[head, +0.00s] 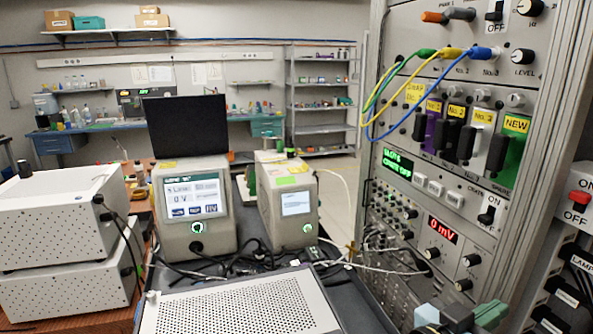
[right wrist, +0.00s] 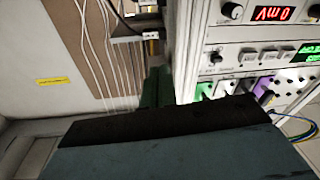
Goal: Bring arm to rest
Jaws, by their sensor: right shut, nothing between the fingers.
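My right gripper (head: 458,314) shows at the bottom edge of the head view, low in front of the instrument rack (head: 437,190). It is shut and empty, and only its grey and teal upper part shows. In the right wrist view, a dark teal part of my own (right wrist: 180,150) fills the lower middle, with the rack (right wrist: 200,40) upside down behind it at the right. My left gripper is not in view.
The rack holds switches, cables and a red 0 mV display (head: 443,230). Left of it stand two grey instruments (head: 195,205) (head: 288,200) and a perforated metal case (head: 240,308). White perforated boxes (head: 62,220) stand far left. A panel with a red switch (head: 578,200) is at the right.

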